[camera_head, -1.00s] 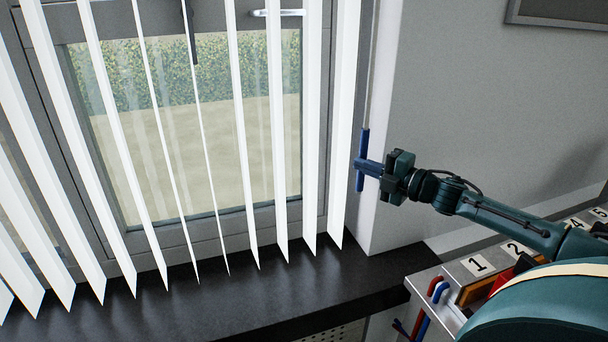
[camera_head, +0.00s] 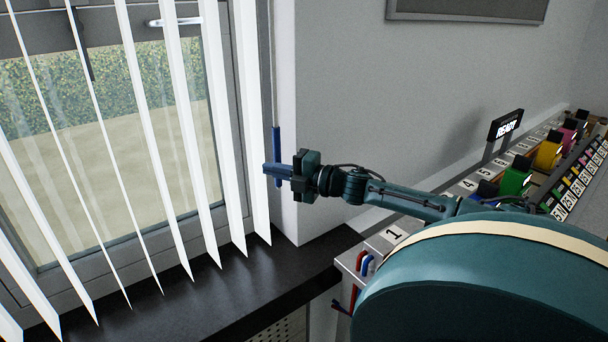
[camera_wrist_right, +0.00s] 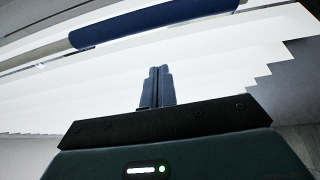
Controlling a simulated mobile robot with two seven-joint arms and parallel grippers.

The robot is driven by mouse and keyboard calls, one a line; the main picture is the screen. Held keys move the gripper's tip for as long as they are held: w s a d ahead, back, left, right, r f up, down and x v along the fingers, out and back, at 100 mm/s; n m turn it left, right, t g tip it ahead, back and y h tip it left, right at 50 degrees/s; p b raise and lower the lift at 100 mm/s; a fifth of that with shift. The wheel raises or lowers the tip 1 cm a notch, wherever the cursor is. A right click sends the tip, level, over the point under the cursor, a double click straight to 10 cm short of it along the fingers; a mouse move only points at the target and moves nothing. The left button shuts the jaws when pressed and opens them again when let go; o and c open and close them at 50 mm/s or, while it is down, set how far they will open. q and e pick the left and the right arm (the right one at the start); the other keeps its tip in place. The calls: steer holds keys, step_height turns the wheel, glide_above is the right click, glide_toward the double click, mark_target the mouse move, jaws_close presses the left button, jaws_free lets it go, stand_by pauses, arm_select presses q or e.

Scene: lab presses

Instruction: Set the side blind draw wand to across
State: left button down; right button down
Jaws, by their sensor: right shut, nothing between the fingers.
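The side blind draw wand has a blue handle (camera_head: 277,142) hanging upright on a thin pale rod at the right end of the vertical blind. My right gripper (camera_head: 265,170) comes from the right, its blue fingers overlapping the handle in the head view. In the right wrist view the fingers (camera_wrist_right: 157,85) are shut together with nothing between them. The wand handle (camera_wrist_right: 150,22) lies crosswise beyond their tips there, with a visible gap in the picture. I cannot tell whether the gripper touches it. My left gripper is not in view.
White vertical slats (camera_head: 180,110) hang spread over the window, with gaps between them. A black sill (camera_head: 215,295) runs below. At right, a numbered bench (camera_head: 392,233) carries coloured blocks and a READY sign (camera_head: 506,126). The grey wall (camera_head: 350,80) is bare near the wand.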

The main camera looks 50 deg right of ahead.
steer(key=p+v, duration=0.1)
steer(key=v, duration=0.7)
steer(key=shift+p, duration=0.4)
steer(key=shift+s+d+f, duration=0.1)
steer(key=shift+d, duration=0.05)
steer(key=s+a+f+m+g+h, duration=0.3)
steer(key=s+a+f+m+h, duration=0.15)
steer(key=f+m, duration=0.4)
steer(key=s+a+f+m+g+h, duration=0.35)
steer(key=a+f+m, duration=0.25)
steer(key=f, duration=0.5)
steer(key=s+a+m+g+y, duration=0.2)
steer(key=s+a+g, duration=0.3)
steer(key=a, duration=0.5)
steer(key=s+a+m+g+y, duration=0.1)
steer(key=s+a+m+g, duration=0.15)
steer(key=s+a, duration=0.6)
steer(key=w+a+f+t+y, duration=0.2)
steer(key=w+a+f+t, duration=0.4)
steer(key=f, duration=0.3)
steer(key=shift+w+a+f+t+y, duration=0.3)
steer(key=shift+w+f+t+y, duration=0.15)
steer(key=shift+w, duration=0.3)
